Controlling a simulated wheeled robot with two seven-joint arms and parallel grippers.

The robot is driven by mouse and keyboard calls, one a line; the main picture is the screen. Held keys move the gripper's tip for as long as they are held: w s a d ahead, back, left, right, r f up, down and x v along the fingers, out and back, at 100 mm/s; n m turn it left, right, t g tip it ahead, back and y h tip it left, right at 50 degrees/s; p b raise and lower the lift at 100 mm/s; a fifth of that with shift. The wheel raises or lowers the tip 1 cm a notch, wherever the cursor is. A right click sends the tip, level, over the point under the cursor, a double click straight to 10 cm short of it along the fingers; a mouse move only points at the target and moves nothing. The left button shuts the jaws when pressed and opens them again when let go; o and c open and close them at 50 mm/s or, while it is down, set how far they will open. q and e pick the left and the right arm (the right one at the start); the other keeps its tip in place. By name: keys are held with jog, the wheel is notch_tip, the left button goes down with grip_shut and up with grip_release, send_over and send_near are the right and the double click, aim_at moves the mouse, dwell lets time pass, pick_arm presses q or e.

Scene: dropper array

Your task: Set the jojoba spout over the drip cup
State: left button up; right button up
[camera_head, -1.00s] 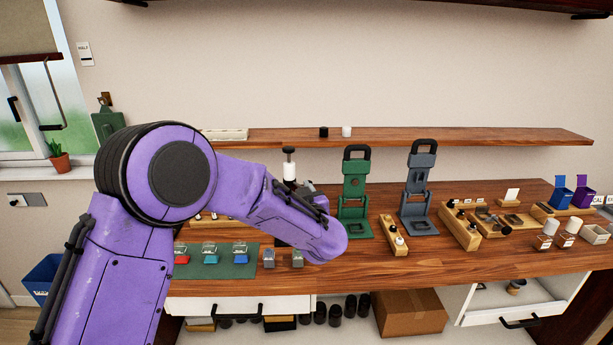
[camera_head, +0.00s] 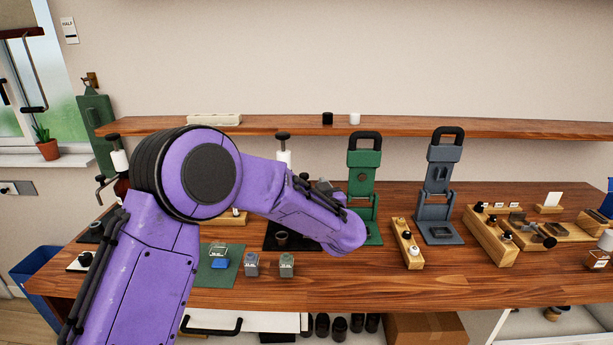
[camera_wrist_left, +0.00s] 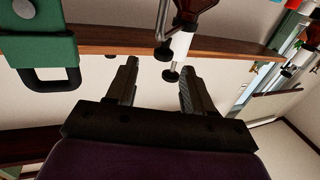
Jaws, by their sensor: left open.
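Two dispensers have white necks and black knobs. The left one (camera_head: 119,158) has a bent spout (camera_head: 105,188); the other (camera_head: 283,156) is mostly behind my left arm. I cannot read which is jojoba. A small dark cup (camera_head: 282,238), perhaps the drip cup, sits on a black base below the second one. In the left wrist view, tilted nearly upside down, my left gripper (camera_wrist_left: 158,72) is open and empty. An amber dispenser with a white neck (camera_wrist_left: 182,45) and metal spout appears beyond its fingers. My right gripper is not in view.
A green press (camera_head: 363,165) and a grey press (camera_head: 440,185) stand to the right. Wooden blocks (camera_head: 487,237) fill the right side. A shelf (camera_head: 440,127) runs along the wall.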

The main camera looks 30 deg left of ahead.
aim_at(305, 177)
pick_arm(q)
jog(key=p+x, duration=0.2)
jog(key=x, duration=0.6)
jog(key=shift+s+a+r, duration=0.1)
jog(key=shift+a+r, duration=0.05)
jog(key=shift+a, duration=0.25)
jog(key=shift+c, duration=0.7)
grip_shut()
